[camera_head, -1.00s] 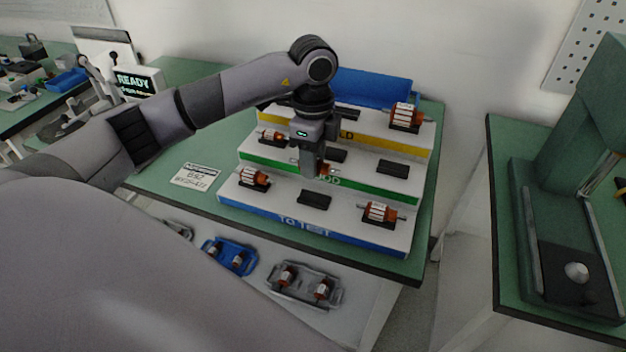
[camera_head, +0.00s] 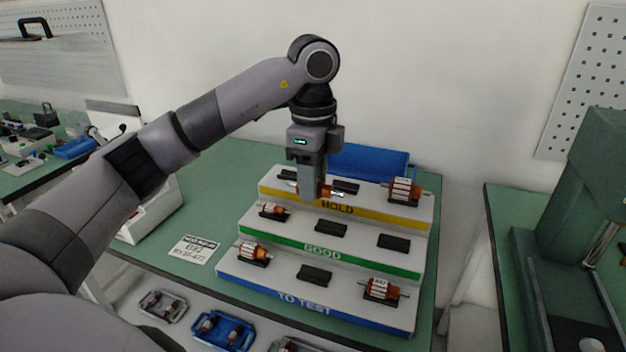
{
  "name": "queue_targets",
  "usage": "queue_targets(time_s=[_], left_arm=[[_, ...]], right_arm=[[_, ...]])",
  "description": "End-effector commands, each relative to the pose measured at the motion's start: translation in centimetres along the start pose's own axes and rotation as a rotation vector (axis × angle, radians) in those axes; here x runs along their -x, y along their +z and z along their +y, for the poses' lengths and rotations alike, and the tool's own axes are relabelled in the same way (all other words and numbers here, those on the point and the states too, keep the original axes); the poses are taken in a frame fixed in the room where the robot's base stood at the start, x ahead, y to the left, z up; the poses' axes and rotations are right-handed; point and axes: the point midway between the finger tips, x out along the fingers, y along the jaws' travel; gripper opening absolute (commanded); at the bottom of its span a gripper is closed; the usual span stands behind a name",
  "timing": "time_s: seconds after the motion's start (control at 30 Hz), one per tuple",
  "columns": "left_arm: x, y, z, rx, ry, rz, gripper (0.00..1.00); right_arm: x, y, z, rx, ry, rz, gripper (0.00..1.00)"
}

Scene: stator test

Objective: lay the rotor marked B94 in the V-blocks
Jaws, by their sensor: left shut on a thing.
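My left gripper (camera_head: 315,193) is shut on a copper-and-white rotor (camera_head: 334,193), held in the air in front of the yellow HOLD tier. The gripper hides part of this rotor, and its marking is not readable. Other rotors rest in black holders on the stepped rack: one at the right of HOLD (camera_head: 404,190), one at the left of GOOD (camera_head: 272,210), and two on TO TEST, left (camera_head: 254,253) and right (camera_head: 380,289). Their labels are too small to read surely. I cannot make out which things are the V-blocks. My right gripper is not in view.
Empty black holders show in the middle of GOOD (camera_head: 331,229), right of GOOD (camera_head: 394,242) and middle of TO TEST (camera_head: 314,274). A printed card (camera_head: 195,249) lies left of the rack. A blue bin (camera_head: 368,161) stands behind. A green machine (camera_head: 585,190) stands on the right bench.

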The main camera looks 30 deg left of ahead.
Motion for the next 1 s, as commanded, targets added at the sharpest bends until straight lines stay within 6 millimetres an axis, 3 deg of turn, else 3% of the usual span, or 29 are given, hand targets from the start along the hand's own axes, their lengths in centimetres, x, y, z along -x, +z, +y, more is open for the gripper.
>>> queue_targets(time_s=[0.33,0.53,1.0], left_arm=[[3.0,0.0,0.0,0.001,-0.003,0.001,0.0],[4.5,0.0,-0.1,0.001,-0.005,0.001,0.0],[5.0,0.0,0.0,-0.016,-0.002,0.001,0.0]], right_arm=[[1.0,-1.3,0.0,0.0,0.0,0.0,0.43],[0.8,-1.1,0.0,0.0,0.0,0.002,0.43],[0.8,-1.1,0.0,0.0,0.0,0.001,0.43]])
